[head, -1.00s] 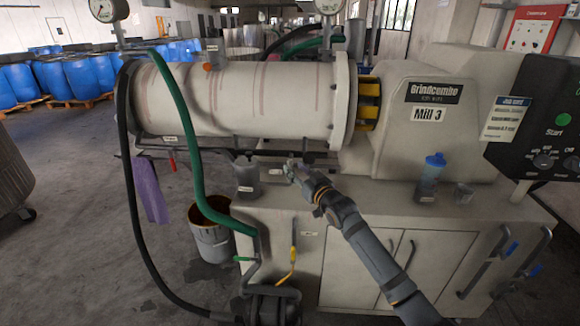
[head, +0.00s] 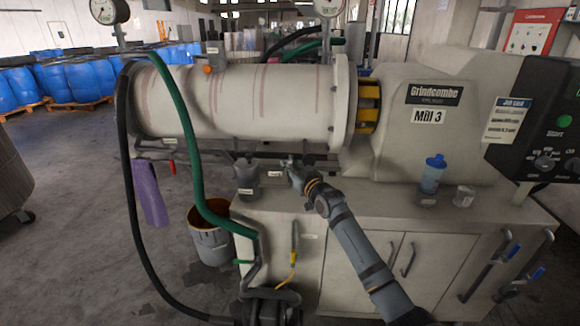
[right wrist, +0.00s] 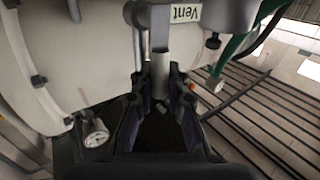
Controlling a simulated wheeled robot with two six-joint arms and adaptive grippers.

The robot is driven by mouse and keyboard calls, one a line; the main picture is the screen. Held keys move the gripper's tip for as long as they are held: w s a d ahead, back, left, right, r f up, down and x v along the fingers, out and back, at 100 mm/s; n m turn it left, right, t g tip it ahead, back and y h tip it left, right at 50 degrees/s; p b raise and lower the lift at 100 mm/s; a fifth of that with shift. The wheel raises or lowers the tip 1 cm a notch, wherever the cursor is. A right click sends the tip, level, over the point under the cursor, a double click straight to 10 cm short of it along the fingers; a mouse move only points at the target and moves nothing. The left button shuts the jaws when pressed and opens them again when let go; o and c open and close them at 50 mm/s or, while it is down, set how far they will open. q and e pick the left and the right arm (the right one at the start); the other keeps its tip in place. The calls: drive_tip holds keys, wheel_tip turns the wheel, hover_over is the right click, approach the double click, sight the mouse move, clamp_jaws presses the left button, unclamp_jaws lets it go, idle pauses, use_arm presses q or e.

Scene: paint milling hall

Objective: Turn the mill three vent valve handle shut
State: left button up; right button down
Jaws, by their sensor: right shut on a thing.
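The mill labelled Mill 3 (head: 430,116) has a long pale horizontal cylinder (head: 250,100) in the head view. A white Vent label (right wrist: 186,13) shows at the top of the right wrist view, beside a grey lever-like handle (right wrist: 160,40). My right gripper (right wrist: 160,80) is shut on this handle, with a dark finger on each side of it. In the head view my right gripper (head: 288,163) is below the cylinder, beside a small white label (head: 275,173) too small to read. The handle is mostly hidden there. My left gripper is not in view.
A green hose (head: 185,130) and a black hose (head: 128,160) hang at the left. A bucket (head: 211,245) stands on the floor. A blue-capped bottle (head: 433,173) and a cup (head: 463,196) stand on the cabinet top. A purple cloth (head: 150,192) hangs below the cylinder.

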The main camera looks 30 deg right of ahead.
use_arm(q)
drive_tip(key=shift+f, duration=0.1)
use_arm(e)
drive_tip(key=shift+f, duration=0.15)
drive_tip(key=shift+d+f+m+b, duration=0.15)
drive_tip(key=shift+d+m+b, duration=0.05)
drive_tip(key=shift+m+b, duration=0.25)
use_arm(q)
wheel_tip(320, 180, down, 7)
drive_tip(key=b, duration=0.6)
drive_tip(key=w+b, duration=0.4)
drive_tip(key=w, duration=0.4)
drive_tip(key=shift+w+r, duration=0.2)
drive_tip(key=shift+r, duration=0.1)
use_arm(e)
drive_tip(key=s+d+f+m+t+h, duration=0.1)
drive_tip(key=m+h, duration=0.5)
drive_tip(key=m, duration=0.6)
drive_tip(key=s+d+f+m+t+h, duration=0.1)
drive_tip(key=s+d+f+m+h, duration=0.1)
drive_tip(key=m+h, duration=0.5)
drive_tip(key=shift+d+f+m+t+h, duration=0.35)
drive_tip(key=shift+d+f+m, duration=0.35)
drive_tip(key=shift+f+m, duration=1.2)
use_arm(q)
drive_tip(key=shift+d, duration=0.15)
use_arm(e)
drive_tip(key=shift+r+m, duration=0.6)
drive_tip(key=shift+m, duration=0.05)
